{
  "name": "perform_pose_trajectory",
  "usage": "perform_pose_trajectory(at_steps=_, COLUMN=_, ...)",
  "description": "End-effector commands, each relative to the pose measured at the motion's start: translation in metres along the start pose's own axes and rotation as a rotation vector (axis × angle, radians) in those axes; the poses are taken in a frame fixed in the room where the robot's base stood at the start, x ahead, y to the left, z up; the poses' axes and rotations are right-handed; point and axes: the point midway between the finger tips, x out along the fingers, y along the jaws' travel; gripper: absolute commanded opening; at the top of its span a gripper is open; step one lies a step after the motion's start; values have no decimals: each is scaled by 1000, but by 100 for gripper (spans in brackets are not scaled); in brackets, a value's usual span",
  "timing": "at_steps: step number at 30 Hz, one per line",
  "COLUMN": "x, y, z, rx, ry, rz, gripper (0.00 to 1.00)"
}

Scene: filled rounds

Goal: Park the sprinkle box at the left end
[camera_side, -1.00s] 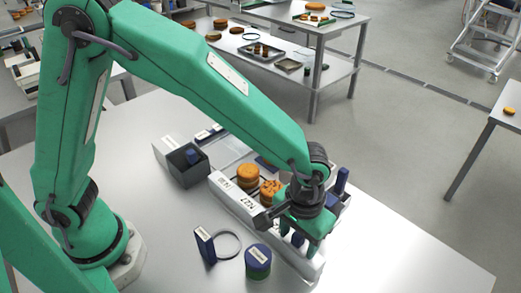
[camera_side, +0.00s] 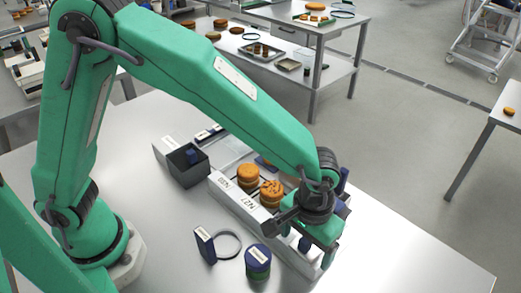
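No label is readable enough to tell which thing is the sprinkle box. A dark open box (camera_side: 188,168) with a blue piece inside stands left of the long white tray (camera_side: 238,205). A small blue upright block (camera_side: 204,246) with a pale label stands in front, and a round blue-lidded tin (camera_side: 258,259) is to its right. The tray holds filled rounds (camera_side: 248,176) at its left part. My gripper (camera_side: 312,250) points down over the tray's right end. A blue piece (camera_side: 305,243) shows beneath it; the fingertips are largely hidden, so I cannot tell whether it is held.
A dark ring (camera_side: 228,245) lies between the blue block and the tin. A clear flat tray (camera_side: 232,148) lies behind the white tray. The table's right part (camera_side: 400,250) is bare. Other benches stand farther back.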

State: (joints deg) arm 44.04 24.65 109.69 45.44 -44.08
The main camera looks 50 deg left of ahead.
Motion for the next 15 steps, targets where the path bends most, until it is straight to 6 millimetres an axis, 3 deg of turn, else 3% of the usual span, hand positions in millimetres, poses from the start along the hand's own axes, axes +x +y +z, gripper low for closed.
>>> perform_pose_trajectory(at_steps=15, x=1, y=-1, z=1, rx=1, ry=-3, rz=-3, gripper=84)
